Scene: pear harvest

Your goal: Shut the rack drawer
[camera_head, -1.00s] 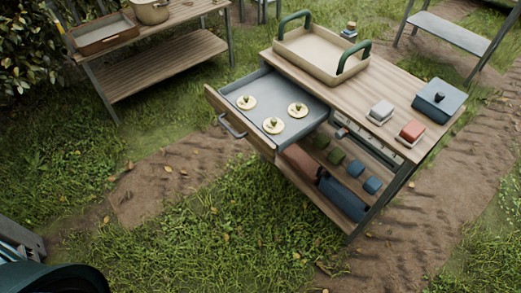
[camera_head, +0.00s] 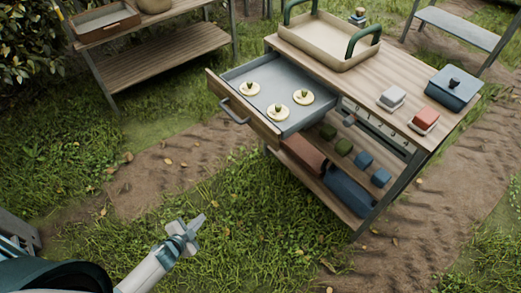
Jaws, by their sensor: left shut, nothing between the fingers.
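The rack drawer (camera_head: 246,118) is pulled out from the left side of the wooden rack (camera_head: 362,85). It has a wooden front, a grey tray inside and a grey bar handle (camera_head: 234,112) on its front. Several pale round pieces with small green tops lie in it. My left gripper (camera_head: 197,222) is shut and empty, above the grass at the lower left, well short of the drawer and apart from it. My right gripper is not in view.
On the rack top stand a beige tray (camera_head: 311,57) with green handles, a blue lidded box (camera_head: 453,88), and white and red dishes. Lower shelves hold small blocks and rolls. A second wooden table (camera_head: 160,58) stands at the upper left. Grass and a dirt path lie clear before the drawer.

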